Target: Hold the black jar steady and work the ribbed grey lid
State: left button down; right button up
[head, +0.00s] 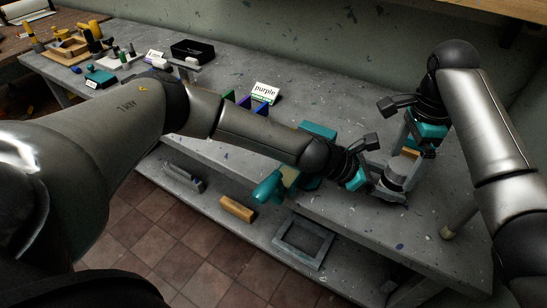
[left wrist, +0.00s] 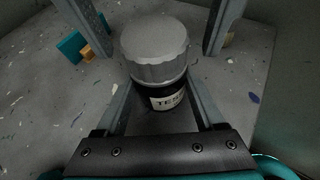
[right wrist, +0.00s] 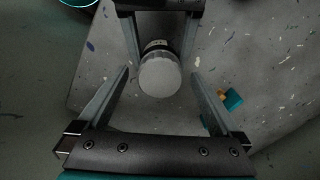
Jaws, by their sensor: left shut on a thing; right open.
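The black jar (left wrist: 168,98) stands upright on the grey bench, with a pale lettered label on its side. The ribbed grey lid (left wrist: 155,50) sits on top of it; the lid also shows in the right wrist view (right wrist: 160,76). My left gripper (head: 376,182) is shut on the jar's body below the lid, a finger on each side. My right gripper (right wrist: 160,82) is open, with its fingers on either side of the lid and a visible gap at each side. In the head view the lid (head: 399,170) is plain, but the jar is mostly hidden by the grippers.
A teal and orange thing (right wrist: 232,100) lies on the bench near the jar. A teal vise (head: 267,188) is at the bench's front edge, left of the jar. A "purple" sign (head: 265,92) and a black tray (head: 193,50) stand farther left. The bench right of the jar looks clear.

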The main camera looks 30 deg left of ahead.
aim_at(401, 164)
pick_arm(q)
jog(key=shift+f, duration=0.15)
pick_arm(e)
jog(key=n, duration=0.5)
jog(key=shift+n, duration=0.3)
jog(key=n, duration=0.6)
notch_tip(401, 164, up, 9)
jog(key=s+a+r+n+t+y, duration=0.1)
jog(key=s+a+r+n+y, duration=0.1)
jog(key=a+r+n+y, duration=0.45)
jog(key=s+a+f+n, duration=0.1)
jog(key=s+a+n, duration=0.2)
jog(key=s+n, duration=0.2)
jog(key=s+a+f+n+g+h, duration=0.1)
jog(key=s+a+n, duration=0.2)
jog(key=s+n, duration=0.3)
jog(key=s+a+f+n+g, duration=0.1)
jog(key=s+a+n, duration=0.3)
jog(key=s, duration=0.6)
jog(key=shift+f+n, duration=0.5)
jog(key=shift+n, duration=0.45)
jog(key=shift+w+a, duration=0.1)
